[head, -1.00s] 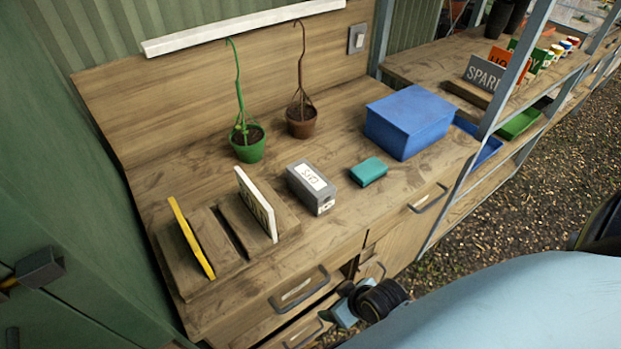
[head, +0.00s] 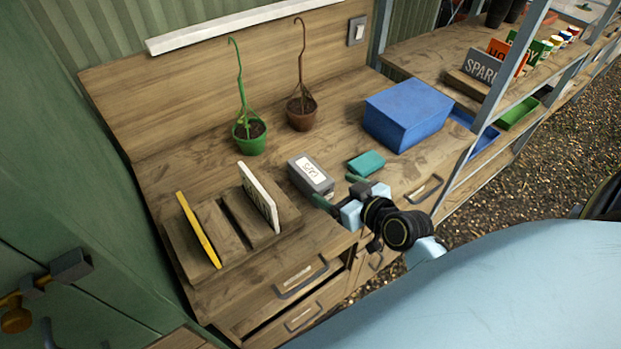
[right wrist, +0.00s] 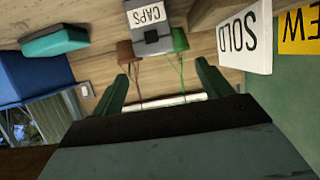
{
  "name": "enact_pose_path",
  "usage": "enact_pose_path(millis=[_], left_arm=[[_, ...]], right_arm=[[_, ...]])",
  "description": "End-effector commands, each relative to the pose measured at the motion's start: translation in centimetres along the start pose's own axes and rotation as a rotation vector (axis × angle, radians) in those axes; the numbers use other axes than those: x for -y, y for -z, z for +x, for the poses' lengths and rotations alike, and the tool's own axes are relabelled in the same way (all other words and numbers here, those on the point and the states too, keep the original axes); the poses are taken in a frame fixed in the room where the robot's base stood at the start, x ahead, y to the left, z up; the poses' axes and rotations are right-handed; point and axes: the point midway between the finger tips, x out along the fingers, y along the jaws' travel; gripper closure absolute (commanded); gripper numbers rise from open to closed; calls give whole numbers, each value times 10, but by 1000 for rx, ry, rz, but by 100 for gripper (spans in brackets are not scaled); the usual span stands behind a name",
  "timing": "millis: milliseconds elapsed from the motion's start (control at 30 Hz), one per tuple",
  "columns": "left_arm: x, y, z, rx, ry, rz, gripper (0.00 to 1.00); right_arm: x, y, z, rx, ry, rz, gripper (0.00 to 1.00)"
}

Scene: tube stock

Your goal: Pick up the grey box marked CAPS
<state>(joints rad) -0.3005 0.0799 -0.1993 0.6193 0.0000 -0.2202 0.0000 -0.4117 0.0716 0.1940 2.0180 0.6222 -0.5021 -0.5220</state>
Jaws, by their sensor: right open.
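The grey box marked CAPS (head: 311,176) sits on the wooden bench top, with a white label on its upper face. It also shows upside down at the top of the right wrist view (right wrist: 150,24), partly cut off by the frame edge. My right gripper (head: 339,190) is open and empty, at the near right side of the box, with its green fingertips spread. In the right wrist view its two fingers (right wrist: 165,75) point towards the box, which appears between and beyond them. My left gripper is not in view.
A teal box (head: 366,162) lies just right of the grey box, close to my right gripper. A blue box (head: 407,115) stands behind it. A wooden rack (head: 215,235) holding a white card and a yellow card is left. Potted plants (head: 248,140) stand behind.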

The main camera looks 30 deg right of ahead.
Motion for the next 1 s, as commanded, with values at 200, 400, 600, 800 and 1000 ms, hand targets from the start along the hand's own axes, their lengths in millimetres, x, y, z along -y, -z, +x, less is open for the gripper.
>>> enact_pose_path(millis=[200,400,600,800,1000], left_arm=[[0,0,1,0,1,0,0],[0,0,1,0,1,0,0],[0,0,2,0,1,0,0],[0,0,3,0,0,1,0],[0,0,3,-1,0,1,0]], right_arm=[[0,0,40,0,0,2,22],[0,-1,53,2,1,0,22],[-3,-5,74,2,1,1,22],[-4,-7,98,2,1,1,22],[-4,-8,104,3,0,0,22]])
